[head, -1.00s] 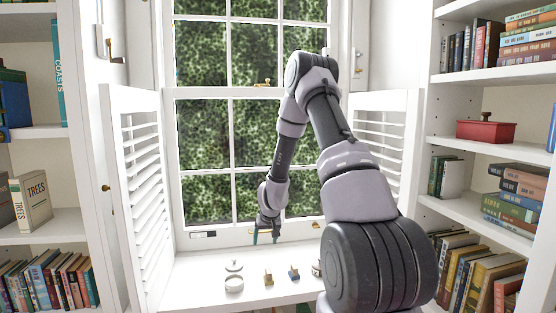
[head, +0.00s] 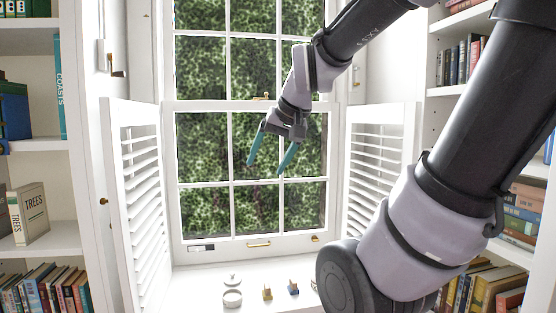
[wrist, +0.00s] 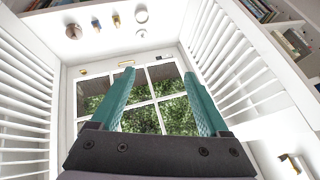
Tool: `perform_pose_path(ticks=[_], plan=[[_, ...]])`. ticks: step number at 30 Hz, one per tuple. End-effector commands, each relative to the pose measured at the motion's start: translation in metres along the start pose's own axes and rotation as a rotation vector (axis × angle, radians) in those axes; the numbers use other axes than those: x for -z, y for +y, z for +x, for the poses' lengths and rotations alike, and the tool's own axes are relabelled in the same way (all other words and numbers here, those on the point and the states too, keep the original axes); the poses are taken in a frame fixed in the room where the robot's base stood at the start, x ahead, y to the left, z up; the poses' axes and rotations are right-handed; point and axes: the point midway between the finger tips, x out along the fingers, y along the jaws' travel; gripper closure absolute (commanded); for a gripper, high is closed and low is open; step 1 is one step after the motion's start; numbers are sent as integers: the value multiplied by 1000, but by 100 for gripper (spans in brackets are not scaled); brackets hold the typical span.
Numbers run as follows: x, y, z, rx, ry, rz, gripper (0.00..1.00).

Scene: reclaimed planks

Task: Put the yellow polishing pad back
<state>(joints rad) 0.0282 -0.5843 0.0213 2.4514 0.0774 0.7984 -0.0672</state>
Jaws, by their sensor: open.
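My gripper (head: 267,168) is raised in front of the window panes, well above the sill. Its two teal fingers are spread apart with nothing between them; the wrist view also shows the empty gap of the gripper (wrist: 157,76). A small yellowish-tan piece (head: 267,292) stands on the white sill; it may be the yellow polishing pad, but it is too small to be sure. It seems to show in the wrist view too, as a small tan piece (wrist: 116,20). A similar piece with blue (head: 293,287) stands just right of it.
A white ring-shaped dish (head: 232,298) and a round lid-like piece (head: 232,280) sit left on the sill (head: 200,285). A rounded metallic thing (wrist: 73,31) shows in the wrist view. Louvred shutters (head: 140,190) and bookshelves flank the window. The space around the gripper is clear.

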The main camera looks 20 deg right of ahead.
Motion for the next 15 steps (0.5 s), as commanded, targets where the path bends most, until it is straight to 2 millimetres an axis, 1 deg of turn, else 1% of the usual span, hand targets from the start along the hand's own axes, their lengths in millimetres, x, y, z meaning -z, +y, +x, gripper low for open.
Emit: perform_pose_path(ticks=[1,3,6,9,15], plan=[[-11,2,-14,6,9,9,21],[-23,5,-25,8,9,25,21],[-33,8,-34,9,10,39,21],[-38,9,-37,8,8,46,21],[-38,9,-37,8,7,47,21]])
